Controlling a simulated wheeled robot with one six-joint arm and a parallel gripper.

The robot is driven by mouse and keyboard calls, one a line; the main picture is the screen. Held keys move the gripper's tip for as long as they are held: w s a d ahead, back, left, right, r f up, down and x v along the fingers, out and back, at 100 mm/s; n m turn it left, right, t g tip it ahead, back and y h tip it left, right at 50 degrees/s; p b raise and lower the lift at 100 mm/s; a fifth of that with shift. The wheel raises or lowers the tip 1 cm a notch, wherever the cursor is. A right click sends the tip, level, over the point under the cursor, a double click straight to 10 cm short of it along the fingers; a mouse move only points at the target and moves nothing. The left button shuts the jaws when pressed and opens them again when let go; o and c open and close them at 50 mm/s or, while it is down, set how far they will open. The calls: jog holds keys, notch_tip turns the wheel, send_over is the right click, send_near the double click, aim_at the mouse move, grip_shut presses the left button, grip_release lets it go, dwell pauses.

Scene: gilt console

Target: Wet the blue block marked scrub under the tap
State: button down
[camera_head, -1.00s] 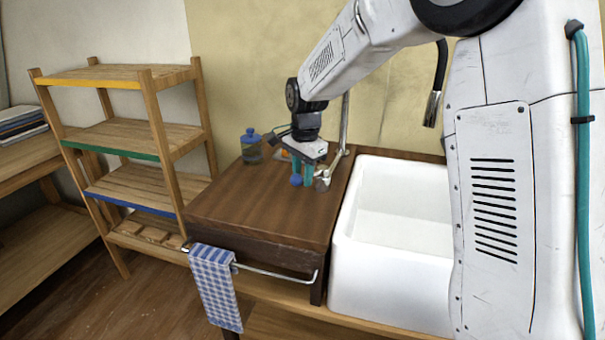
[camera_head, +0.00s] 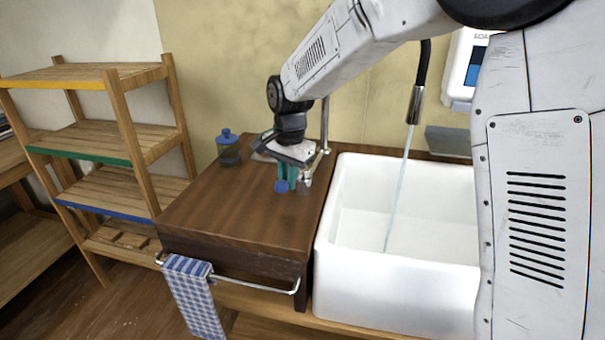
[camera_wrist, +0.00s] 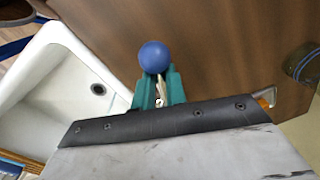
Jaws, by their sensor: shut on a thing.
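My gripper (camera_head: 287,180) is over the wooden worktop left of the sink, its teal fingers closed around a metal stem topped by a blue ball knob (camera_head: 282,186). In the wrist view the blue ball (camera_wrist: 154,57) sits just beyond the fingertips (camera_wrist: 160,88), with part of the stem between them. The tap spout (camera_head: 416,105) hangs from a black hose above the white sink (camera_head: 400,268). A thin stream of water (camera_head: 400,185) runs from it into the basin. I cannot make out a blue block marked scrub in either view.
A blue-lidded jar (camera_head: 229,150) stands at the back of the worktop (camera_head: 235,215). A checked towel (camera_head: 195,298) hangs on the front rail (camera_head: 255,285). A wooden shelf rack (camera_head: 110,150) stands at the left. The front of the worktop is clear.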

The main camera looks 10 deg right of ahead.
jog(key=shift+s+a+f, duration=0.15)
jog(key=shift+s+a, duration=0.1)
jog(key=c, duration=1.6)
grip_release()
jog(key=shift+o, duration=0.8)
jog(key=shift+s+a, duration=0.15)
jog(key=shift+a, duration=0.05)
jog(key=shift+d+r, duration=0.2)
jog(key=shift+d, duration=0.1)
jog(key=shift+w+r, duration=0.2)
jog(key=shift+r, duration=0.1)
jog(key=r, duration=0.7)
jog(key=shift+s, duration=0.25)
